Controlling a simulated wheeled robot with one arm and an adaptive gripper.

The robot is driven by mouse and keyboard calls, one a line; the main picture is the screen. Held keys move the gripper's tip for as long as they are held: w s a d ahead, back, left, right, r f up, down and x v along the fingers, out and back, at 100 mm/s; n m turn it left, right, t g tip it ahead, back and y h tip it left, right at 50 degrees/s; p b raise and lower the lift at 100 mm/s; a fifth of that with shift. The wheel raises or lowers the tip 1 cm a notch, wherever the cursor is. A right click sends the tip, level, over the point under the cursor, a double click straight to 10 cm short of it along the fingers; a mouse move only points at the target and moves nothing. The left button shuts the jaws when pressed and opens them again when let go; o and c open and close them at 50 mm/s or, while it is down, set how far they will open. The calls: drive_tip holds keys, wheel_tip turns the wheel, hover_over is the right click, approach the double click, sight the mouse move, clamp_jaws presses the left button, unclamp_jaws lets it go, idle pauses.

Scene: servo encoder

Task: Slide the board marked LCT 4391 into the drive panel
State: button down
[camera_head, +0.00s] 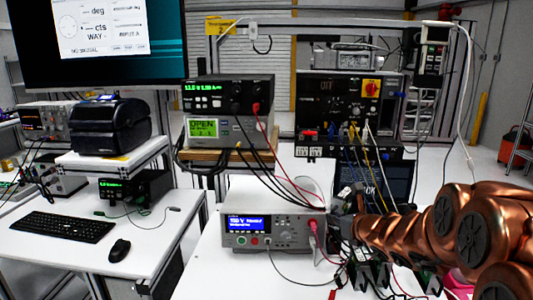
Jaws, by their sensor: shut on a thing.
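My copper-coloured arm reaches in from the right. My dark gripper (345,202) is at its left end, just right of the grey bench meter, below and in front of the black panel unit. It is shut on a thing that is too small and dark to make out. No marking LCT 4391 is legible anywhere. A black panel unit (335,98) with a red and yellow switch and plugged leads stands at the back centre-right. I cannot tell whether it is the drive panel. A dark screen (389,180) sits below it, partly behind my arm.
A grey meter (262,231) with a blue display stands on the white bench (215,272). Red and black leads hang down to it from the stacked instruments (229,112). Loose cables and dark clips (362,270) crowd the bench below my arm. The bench's front left is clear.

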drive_tip(key=shift+s+a+f, duration=0.2)
drive_tip(key=shift+s+a, duration=0.3)
drive_tip(key=shift+a, duration=0.05)
idle(0.4)
idle(0.6)
